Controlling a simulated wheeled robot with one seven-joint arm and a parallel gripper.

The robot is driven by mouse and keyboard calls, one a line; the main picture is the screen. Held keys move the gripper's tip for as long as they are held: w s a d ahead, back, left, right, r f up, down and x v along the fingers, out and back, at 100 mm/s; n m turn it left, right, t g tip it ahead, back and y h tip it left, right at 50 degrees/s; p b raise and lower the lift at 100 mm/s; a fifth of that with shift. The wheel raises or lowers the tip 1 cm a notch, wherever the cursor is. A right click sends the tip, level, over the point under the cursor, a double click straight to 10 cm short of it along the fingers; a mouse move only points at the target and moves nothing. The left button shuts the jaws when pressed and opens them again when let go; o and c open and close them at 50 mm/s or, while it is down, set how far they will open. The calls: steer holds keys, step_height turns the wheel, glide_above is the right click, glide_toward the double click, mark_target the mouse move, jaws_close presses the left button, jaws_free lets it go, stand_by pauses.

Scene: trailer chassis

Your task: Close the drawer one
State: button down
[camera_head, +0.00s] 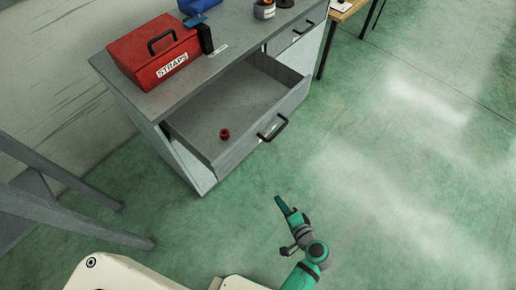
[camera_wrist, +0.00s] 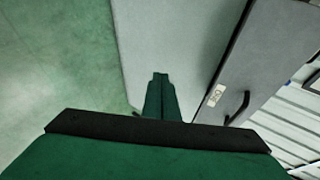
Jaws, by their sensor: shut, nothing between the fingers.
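The open drawer (camera_head: 245,147) is pulled well out of the grey cabinet, with a black handle (camera_head: 272,128) on its front. A small red object (camera_head: 224,134) lies inside it. My gripper (camera_head: 281,206) is shut and empty, in front of the drawer and apart from its handle. In the wrist view my closed fingers (camera_wrist: 160,78) point toward a pale panel. A grey front with a black handle (camera_wrist: 237,108) and a small label (camera_wrist: 216,95) shows to their right. The picture does not clearly tell which drawer that front belongs to.
A second drawer (camera_head: 297,38) farther right is closed. A red straps box (camera_head: 154,53) and other items stand on the cabinet top (camera_head: 222,62). Dark metal legs (camera_head: 75,220) stand at the left. The green floor (camera_head: 400,180) to the right is clear.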

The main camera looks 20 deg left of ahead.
steer(key=w+a+r+n+y, duration=0.1)
steer(key=w+r+y, duration=0.3)
steer(key=w+r, duration=0.15)
steer(key=n+g+y, duration=0.2)
steer(key=y, duration=0.2)
glide_toward(251, 144)
steer(key=x, duration=0.6)
steer(key=shift+a+r, duration=0.25)
steer(key=shift+r, duration=0.05)
